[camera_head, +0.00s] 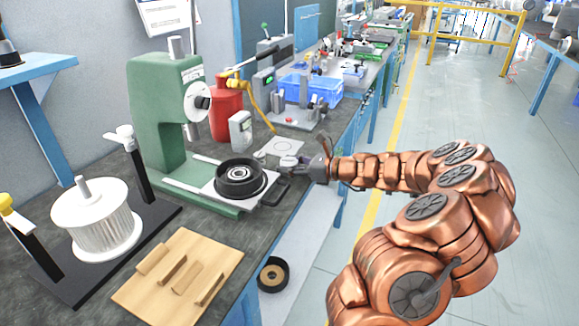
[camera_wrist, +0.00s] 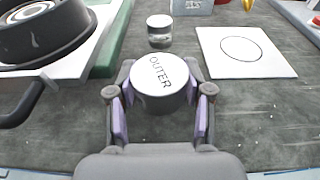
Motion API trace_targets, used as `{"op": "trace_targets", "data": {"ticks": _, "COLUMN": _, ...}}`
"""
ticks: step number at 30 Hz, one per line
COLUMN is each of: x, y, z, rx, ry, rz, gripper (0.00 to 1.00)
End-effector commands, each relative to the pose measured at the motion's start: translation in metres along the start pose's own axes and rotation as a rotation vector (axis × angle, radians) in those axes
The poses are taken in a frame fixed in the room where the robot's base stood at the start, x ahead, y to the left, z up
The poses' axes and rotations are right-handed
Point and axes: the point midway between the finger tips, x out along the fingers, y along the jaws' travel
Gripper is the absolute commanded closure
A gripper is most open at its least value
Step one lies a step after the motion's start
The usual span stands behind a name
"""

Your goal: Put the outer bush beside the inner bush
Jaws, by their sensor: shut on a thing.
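The outer bush (camera_wrist: 162,82) is a light metal cylinder with "OUTER" on its top face. My gripper (camera_wrist: 160,112) is shut on it, one finger on each side. In the head view my gripper (camera_head: 304,168) reaches in from the right over the bench, with the bush (camera_head: 287,161) at its tips. I cannot tell whether the bush touches the bench. A smaller metal cylinder (camera_wrist: 159,31), likely the inner bush, stands upright beyond it, apart from it. That cylinder also shows in the head view (camera_head: 259,156). Its label is not readable.
A white card with a circle (camera_wrist: 270,62) lies right of the small cylinder. The black blower housing (camera_head: 240,192) sits on the green press's (camera_head: 158,115) plate at left. A grey box-like device (camera_head: 240,131) stands behind. Bare bench surrounds the bushes.

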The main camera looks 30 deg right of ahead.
Motion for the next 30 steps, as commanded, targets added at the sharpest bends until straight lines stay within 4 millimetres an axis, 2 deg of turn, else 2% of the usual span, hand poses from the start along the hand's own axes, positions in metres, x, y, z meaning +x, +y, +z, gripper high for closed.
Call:
{"op": "trace_targets", "data": {"ticks": 9, "x": 0.0003, "y": 0.0001, "z": -0.0018, "rx": 0.001, "ry": 0.0, "rz": 0.001, "gripper": 0.95}}
{"op": "trace_targets", "data": {"ticks": 10, "x": 0.0003, "y": 0.0001, "z": -0.0022, "rx": 0.0, "ry": 0.0, "rz": 0.001, "gripper": 0.48}}
{"op": "trace_targets", "data": {"ticks": 17, "x": 0.0003, "y": 0.0002, "z": -0.002, "rx": 0.0, "ry": 0.0, "rz": 0.001, "gripper": 0.25}}
{"op": "trace_targets", "data": {"ticks": 30, "x": -0.0048, "y": -0.0002, "z": 0.0011, "rx": 0.0, "ry": 0.0, "rz": 0.0, "gripper": 0.25}}
